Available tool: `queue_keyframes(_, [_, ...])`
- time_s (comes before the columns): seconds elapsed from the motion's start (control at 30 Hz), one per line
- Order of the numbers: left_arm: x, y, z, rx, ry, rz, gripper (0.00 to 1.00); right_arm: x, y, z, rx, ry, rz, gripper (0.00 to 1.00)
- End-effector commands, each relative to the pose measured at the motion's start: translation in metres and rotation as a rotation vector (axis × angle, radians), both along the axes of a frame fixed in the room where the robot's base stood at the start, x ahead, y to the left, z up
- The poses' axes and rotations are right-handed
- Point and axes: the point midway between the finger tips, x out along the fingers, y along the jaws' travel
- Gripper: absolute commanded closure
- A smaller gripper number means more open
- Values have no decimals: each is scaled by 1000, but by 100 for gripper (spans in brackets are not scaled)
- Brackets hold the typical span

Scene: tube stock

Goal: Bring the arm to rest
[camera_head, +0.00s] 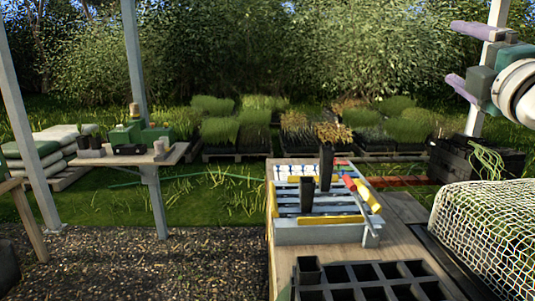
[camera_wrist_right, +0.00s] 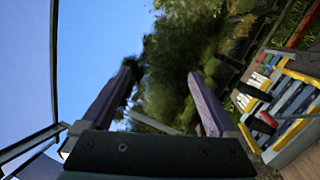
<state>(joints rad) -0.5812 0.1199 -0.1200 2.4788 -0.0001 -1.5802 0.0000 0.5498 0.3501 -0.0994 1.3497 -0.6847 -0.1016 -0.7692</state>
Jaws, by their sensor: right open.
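My right gripper (camera_head: 462,58) is raised at the upper right of the head view, with its two purple fingers spread apart and nothing between them. In the right wrist view the fingers (camera_wrist_right: 160,95) stand apart against blurred trees and sky. The gripper is well above and to the right of the wooden table (camera_head: 400,208). My left gripper is not in the head view.
A slatted rack (camera_head: 320,232) with two black tubes stands on the table. A black cell tray (camera_head: 375,270) is in front. White netting (camera_head: 490,225) covers a mound at right. A side table (camera_head: 130,160), a post (camera_head: 133,60) and plant pallets stand behind.

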Motion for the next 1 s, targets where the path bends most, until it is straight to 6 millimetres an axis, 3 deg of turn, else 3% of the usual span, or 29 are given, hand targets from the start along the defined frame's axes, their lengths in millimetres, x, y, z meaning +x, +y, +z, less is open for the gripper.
queue_keyframes(0.03, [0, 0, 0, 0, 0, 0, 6, 1, -24, -19, 170, 68, -80, 6])
queue_keyframes(0.1, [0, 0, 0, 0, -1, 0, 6, -4, -53, -52, 417, 165, -201, 6])
queue_keyframes(0.2, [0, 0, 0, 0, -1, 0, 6, -22, -79, -104, 738, 298, -379, 6])
queue_keyframes(0.37, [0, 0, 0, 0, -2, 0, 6, -62, -86, -172, 1101, 468, -632, 6])
queue_keyframes(0.5, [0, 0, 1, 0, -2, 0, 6, -99, -77, -211, 1311, 588, -832, 6])
queue_keyframes(0.67, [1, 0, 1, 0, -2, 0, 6, -145, -58, -241, 1482, 715, -1061, 6])
queue_keyframes(0.87, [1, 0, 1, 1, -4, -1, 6, -184, -16, -279, 1449, 809, -991, 6])
queue_keyframes(1.0, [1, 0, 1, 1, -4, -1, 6, -222, 17, -299, 1444, 884, -937, 6])
